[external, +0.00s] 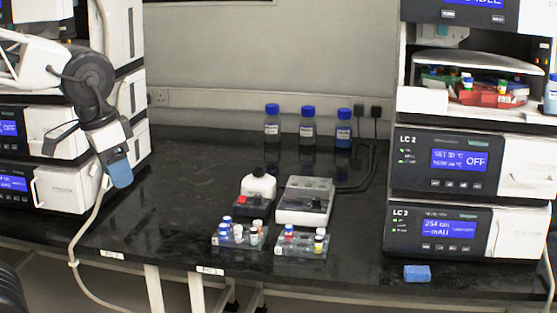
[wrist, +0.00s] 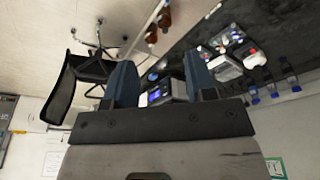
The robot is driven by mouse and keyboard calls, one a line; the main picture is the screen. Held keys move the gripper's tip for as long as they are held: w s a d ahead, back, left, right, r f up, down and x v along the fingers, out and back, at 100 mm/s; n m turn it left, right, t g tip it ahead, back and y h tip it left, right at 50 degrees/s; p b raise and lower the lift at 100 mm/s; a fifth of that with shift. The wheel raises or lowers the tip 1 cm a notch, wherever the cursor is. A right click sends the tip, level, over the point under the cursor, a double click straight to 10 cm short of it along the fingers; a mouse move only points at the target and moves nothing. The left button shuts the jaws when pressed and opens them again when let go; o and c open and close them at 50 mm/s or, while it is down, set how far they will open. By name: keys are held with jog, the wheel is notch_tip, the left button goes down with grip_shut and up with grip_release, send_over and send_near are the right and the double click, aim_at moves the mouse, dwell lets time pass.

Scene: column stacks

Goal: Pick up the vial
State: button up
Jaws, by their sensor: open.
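Small vials with white, blue, red and yellow caps stand in two clear racks on the black bench. The left rack (external: 229,243) and the right rack (external: 290,250) sit near the bench's front edge; one vial (external: 319,244) with a yellow cap is at the right rack's right side. Which vial is meant, I cannot tell. My gripper (external: 121,180) hangs at the left, above the bench and well apart from the racks. In the wrist view my gripper (wrist: 160,72) shows two blue fingers spread wide with nothing held. The racks appear small at that view's upper right.
A white device (external: 305,203) and a smaller one with a white top (external: 259,185) stand behind the racks. Three blue-capped bottles (external: 307,125) stand at the back. Instrument stacks (external: 470,165) flank the bench. A blue block (external: 417,273) lies at front right. Mid-left bench is clear.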

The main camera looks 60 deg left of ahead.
dwell(0.3)
jog(key=m+g, duration=0.3)
jog(key=m, duration=0.3)
send_over(238, 227)
jog(key=f, duration=2.4)
jog(key=shift+s+d+f, duration=0.1)
jog(key=shift+d, duration=0.1)
jog(key=shift+a+f, duration=0.25)
jog(key=shift+f, duration=0.15)
jog(key=shift+f, duration=1.25)
